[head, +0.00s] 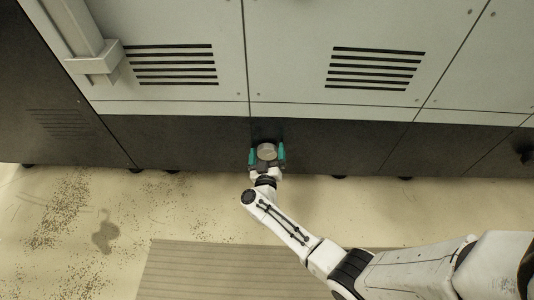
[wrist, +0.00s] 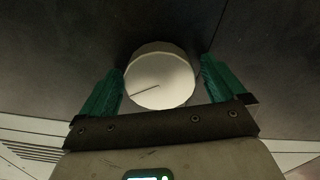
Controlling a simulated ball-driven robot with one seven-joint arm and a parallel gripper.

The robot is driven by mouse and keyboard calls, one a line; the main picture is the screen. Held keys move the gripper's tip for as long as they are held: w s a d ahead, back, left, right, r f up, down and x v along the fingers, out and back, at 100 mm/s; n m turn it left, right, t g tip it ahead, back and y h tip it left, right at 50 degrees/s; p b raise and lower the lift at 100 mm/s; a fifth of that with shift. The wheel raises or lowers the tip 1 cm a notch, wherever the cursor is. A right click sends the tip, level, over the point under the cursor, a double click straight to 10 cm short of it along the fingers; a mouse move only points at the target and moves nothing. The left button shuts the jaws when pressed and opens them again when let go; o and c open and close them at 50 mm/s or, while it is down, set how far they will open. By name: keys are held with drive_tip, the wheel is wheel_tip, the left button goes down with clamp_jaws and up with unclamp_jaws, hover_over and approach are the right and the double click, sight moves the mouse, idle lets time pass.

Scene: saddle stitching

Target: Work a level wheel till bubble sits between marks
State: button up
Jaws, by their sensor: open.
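A round pale grey wheel (head: 267,151) sits low on the dark lower panel of the machine. It also shows in the wrist view (wrist: 160,78), with a thin dark line on its face running from near the centre toward the lower left. My gripper (head: 267,156) has green fingers and is open, one finger on each side of the wheel. In the wrist view my gripper (wrist: 163,85) shows a finger close to the wheel's left edge and a small gap on the right. I cannot tell whether either finger touches. No bubble or marks can be made out.
The machine's light upper panels (head: 290,60) carry slotted vents (head: 375,68). A pale bracket (head: 95,62) juts out at the upper left. A ribbed mat (head: 210,270) lies on the stained floor (head: 60,230). A dark knob (head: 526,156) is at the far right.

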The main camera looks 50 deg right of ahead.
drive_tip(key=shift+c, duration=0.3)
drive_tip(key=c, duration=0.9)
drive_tip(key=shift+m, duration=0.3)
drive_tip(key=m, duration=0.4)
drive_tip(key=shift+p, duration=0.35)
drive_tip(key=m, duration=0.6)
drive_tip(key=o, duration=1)
drive_tip(key=shift+c, duration=0.2)
